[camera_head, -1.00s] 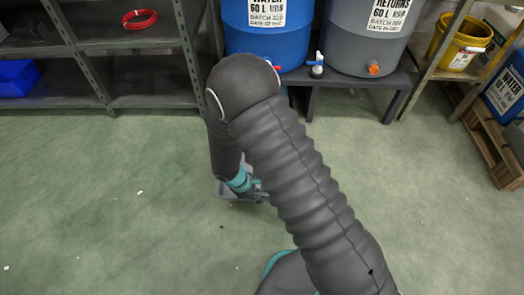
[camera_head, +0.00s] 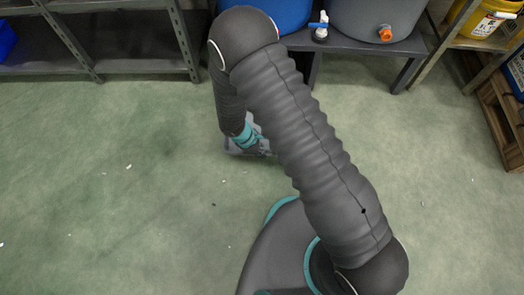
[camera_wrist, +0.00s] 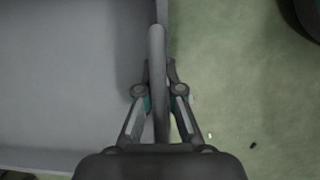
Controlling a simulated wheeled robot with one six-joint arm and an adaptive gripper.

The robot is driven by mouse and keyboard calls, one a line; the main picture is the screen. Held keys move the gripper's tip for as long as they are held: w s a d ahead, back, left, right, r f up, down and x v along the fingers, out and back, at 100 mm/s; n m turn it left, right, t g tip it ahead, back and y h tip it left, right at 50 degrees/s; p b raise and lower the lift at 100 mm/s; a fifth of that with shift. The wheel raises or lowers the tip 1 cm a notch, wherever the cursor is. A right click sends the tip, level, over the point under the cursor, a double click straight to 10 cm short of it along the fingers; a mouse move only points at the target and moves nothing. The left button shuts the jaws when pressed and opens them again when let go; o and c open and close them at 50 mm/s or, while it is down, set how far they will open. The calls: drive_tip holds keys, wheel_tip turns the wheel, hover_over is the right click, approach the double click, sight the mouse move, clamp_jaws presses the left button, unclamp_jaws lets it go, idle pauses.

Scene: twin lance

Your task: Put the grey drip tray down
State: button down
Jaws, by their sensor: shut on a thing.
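The grey drip tray (camera_wrist: 70,75) fills the left half of the wrist view, its rim running up the middle. I cannot tell how far the tray is above the floor.
Green floor (camera_head: 110,200) is open to the left, with small pale specks. A dark bench (camera_head: 375,45) bears a blue barrel (camera_head: 290,14) and a grey barrel (camera_head: 365,18) with taps. Shelving (camera_head: 120,45) stands at the back left. A wooden pallet (camera_head: 500,120) is at the right.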

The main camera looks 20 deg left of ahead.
drive_tip(key=shift+f+b, duration=0.4)
drive_tip(key=shift+f, duration=1.9)
drive_tip(key=shift+f, duration=0.15)
drive_tip(key=c, duration=1.3)
unclamp_jaws()
drive_tip(key=p+v, duration=0.2)
drive_tip(key=v, duration=1)
